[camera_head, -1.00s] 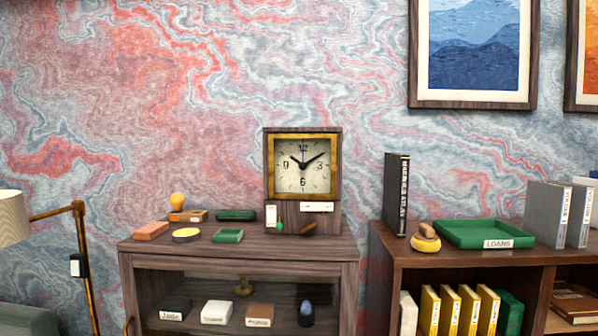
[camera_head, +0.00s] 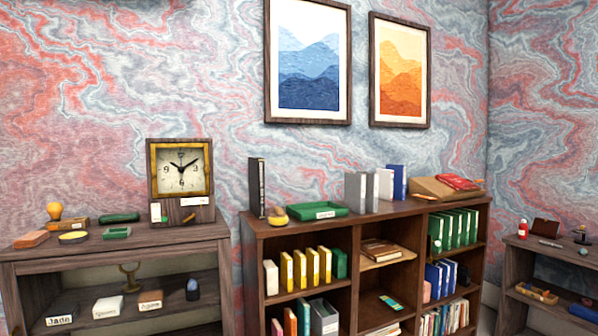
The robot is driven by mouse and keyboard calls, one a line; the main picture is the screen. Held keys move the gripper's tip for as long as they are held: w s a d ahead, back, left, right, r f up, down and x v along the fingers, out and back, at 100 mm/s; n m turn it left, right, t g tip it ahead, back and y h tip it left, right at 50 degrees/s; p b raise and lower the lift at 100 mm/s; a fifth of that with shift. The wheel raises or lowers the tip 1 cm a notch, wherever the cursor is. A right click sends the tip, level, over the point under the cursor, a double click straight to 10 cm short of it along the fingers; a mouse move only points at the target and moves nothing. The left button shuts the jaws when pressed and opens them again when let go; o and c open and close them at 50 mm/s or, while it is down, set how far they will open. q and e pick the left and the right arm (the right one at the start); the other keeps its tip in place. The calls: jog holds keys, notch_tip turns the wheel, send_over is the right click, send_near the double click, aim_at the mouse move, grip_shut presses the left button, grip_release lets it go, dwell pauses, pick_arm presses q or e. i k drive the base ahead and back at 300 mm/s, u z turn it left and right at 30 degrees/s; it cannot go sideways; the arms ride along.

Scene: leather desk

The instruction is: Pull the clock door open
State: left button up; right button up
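The clock (camera_head: 181,172) stands upright on top of the left wooden cabinet, near its right end and against the wall. It has a dark wooden case, a gold square frame and a white dial with black hands. The framed door over the dial looks closed. Below the dial, the lower case carries small white labels (camera_head: 194,201) and a small dark brown piece. Neither of my grippers shows in the head view.
The left cabinet top (camera_head: 150,237) also holds an orange block (camera_head: 31,239), a yellow knob (camera_head: 54,210) and green pieces. A desk is at the far right.

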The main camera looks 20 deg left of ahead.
aim_at(153, 147)
jog(key=u, duration=0.5)
jog(key=k, duration=0.2)
jog(key=z, duration=1.3)
jog(key=i, duration=1)
jog(key=u, duration=1.05)
jog(key=i, duration=0.75)
jog(key=u, duration=0.85)
